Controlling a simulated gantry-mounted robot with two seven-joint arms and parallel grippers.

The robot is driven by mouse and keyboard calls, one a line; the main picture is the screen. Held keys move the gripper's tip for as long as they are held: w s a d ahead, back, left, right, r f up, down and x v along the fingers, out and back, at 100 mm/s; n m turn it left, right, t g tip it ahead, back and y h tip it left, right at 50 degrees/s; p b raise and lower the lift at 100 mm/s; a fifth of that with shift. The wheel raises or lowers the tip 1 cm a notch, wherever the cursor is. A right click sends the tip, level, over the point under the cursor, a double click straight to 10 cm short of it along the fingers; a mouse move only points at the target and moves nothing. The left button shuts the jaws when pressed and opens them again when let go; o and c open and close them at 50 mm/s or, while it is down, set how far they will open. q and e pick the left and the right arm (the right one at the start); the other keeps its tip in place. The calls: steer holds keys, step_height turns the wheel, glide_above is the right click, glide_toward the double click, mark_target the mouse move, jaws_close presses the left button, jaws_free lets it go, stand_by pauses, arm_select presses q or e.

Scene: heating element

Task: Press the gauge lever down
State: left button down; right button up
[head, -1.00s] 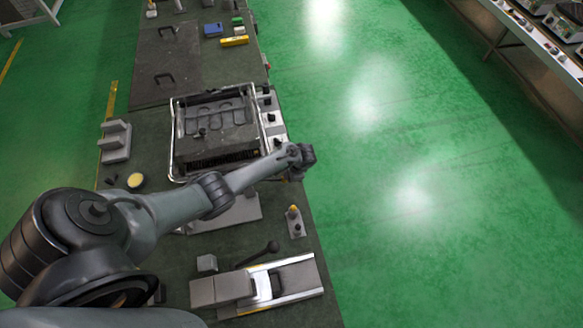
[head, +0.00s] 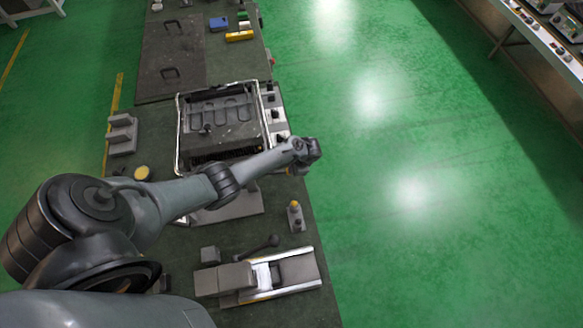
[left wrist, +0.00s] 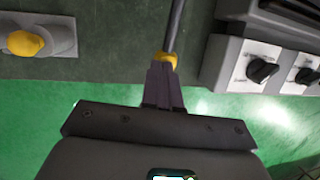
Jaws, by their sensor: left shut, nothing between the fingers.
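A thin grey lever rod with a yellow end (left wrist: 168,59) comes down from the top of the left wrist view. I take it for the gauge lever; in the head view my arm covers that spot. My left gripper (left wrist: 162,72) is shut and empty, its fingertips right at the yellow end. I cannot tell whether they touch it. In the head view my left wrist (head: 308,152) is at the bench's right edge, beside the heating unit. A grey plate (head: 235,206) shows partly below my forearm. My right gripper is not in view.
The heating unit (head: 222,125) has a knob panel (left wrist: 262,66) close to the right of the fingers. A small yellow button block (left wrist: 25,43) is to the left. A clamp-like device (head: 255,276) stands at the near end of the bench. Green floor is free to the right.

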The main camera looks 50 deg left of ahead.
arm_select(q)
steer(key=w+v, duration=0.1)
steer(key=v, duration=0.9)
steer(key=shift+d+r, duration=0.2)
steer(key=shift+d, duration=0.05)
steer(key=shift+d, duration=0.1)
stand_by(0.3)
